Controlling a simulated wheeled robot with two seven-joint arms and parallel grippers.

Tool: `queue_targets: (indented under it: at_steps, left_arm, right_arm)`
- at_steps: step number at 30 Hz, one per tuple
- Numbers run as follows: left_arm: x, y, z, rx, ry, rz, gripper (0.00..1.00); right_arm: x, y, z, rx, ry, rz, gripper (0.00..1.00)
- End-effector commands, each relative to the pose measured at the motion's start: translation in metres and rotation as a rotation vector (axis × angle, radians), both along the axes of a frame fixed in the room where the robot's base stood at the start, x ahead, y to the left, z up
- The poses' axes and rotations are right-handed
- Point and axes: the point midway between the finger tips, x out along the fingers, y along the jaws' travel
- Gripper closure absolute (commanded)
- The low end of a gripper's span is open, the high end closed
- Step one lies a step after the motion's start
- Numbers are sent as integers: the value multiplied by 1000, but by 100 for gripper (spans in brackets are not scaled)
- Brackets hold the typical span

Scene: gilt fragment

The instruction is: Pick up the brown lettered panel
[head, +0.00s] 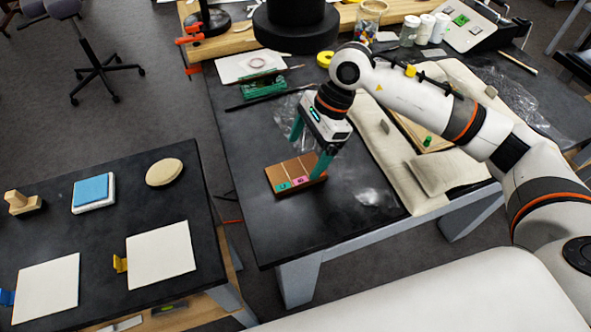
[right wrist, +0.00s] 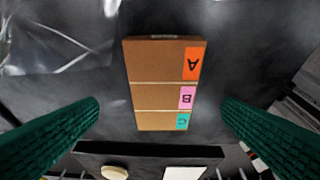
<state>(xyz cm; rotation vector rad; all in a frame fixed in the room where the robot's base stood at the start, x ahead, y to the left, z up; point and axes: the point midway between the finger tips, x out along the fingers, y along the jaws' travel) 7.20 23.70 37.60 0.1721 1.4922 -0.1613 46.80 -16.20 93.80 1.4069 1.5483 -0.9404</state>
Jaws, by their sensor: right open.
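The brown lettered panel (head: 288,168) lies flat on the black table below my right gripper. In the right wrist view the panel (right wrist: 155,72) shows three brown sections with an orange label A, a pink label B and a teal label C. My right gripper (head: 310,152) has green fingers and is open. In the head view one finger covers part of the panel's right side. My left gripper is not in view.
A beige cushion (head: 448,172) lies right of the panel, and clear plastic wrap (head: 376,197) lies nearer. A green block (head: 263,87) and white sheet (head: 240,66) are behind it. A separate left table holds a blue pad (head: 93,191) and white cards (head: 160,254). Bare tabletop surrounds the panel's near side.

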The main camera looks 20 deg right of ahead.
Motion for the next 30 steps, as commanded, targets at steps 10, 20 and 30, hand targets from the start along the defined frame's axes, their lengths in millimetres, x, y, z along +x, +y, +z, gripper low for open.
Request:
queue_targets:
  at_steps: [10, 20, 30]
  left_arm:
    - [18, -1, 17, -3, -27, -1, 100]
    - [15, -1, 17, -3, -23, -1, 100]
    - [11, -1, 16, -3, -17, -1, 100]
  right_arm:
    - [-6, 20, -41, 1, 4, 2, 11]
    - [-5, 20, -45, 1, 1, 0, 19]
    - [-5, 20, -44, 1, 1, 0, 61]
